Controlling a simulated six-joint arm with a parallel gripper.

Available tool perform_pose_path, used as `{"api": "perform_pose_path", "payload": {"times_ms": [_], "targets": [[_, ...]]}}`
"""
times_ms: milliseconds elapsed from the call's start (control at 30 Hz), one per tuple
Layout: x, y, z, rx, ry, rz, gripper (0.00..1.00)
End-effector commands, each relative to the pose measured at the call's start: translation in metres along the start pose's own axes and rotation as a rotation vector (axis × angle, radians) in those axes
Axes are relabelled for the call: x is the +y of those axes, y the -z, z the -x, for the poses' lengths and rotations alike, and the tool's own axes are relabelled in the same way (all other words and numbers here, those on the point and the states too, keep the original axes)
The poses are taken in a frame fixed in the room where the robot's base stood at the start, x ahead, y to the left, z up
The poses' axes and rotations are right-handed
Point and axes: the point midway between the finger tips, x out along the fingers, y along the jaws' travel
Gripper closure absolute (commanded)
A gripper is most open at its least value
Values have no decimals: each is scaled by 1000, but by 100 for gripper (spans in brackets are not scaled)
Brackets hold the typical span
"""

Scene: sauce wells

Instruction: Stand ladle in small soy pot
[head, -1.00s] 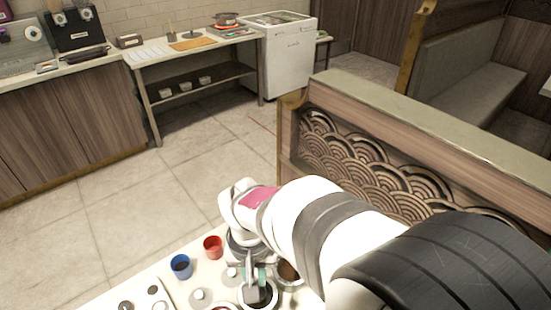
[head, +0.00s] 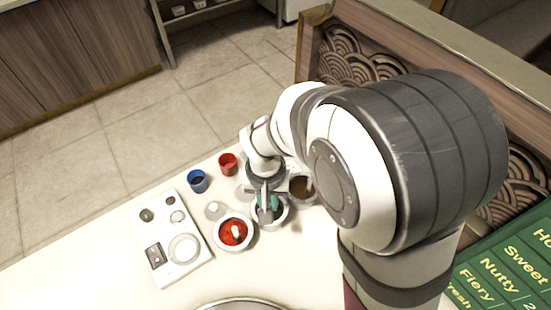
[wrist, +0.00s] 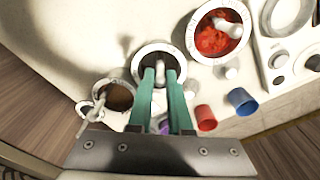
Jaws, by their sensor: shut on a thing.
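My gripper (head: 268,200) has teal fingers, also seen in the wrist view (wrist: 159,76). It is shut on a pale grey ladle (wrist: 160,70), of which only a short upper part shows between the fingers. The fingers are over a small white-rimmed pot with dark, soy-like contents (wrist: 184,57), also in the head view (head: 286,214). The ladle lines up with this pot. Its lower end is hidden, so I cannot tell whether it is inside or touches the bottom.
A red sauce pot (wrist: 193,40) and a brown sauce pot (wrist: 130,92) flank the dark pot; both hold utensils.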

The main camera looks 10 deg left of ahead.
Motion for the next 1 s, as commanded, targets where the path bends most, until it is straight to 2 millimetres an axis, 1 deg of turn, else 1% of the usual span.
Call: {"api": "perform_pose_path", "payload": {"times_ms": [133,167,200,333,367,567,700,800,1000], "targets": [[0,0,-1,-1,-1,1,100],[0,0,-1,-1,-1,1,81],[0,0,-1,-1,-1,1,74],[0,0,-1,-1,-1,0,50],[0,0,-1,-1,-1,0,48],[0,0,-1,-1,-1,0,48],[0,0,-1,-1,-1,0,23],[0,0,-1,-1,-1,0,8],[0,0,-1,-1,-1,0,8]]}}
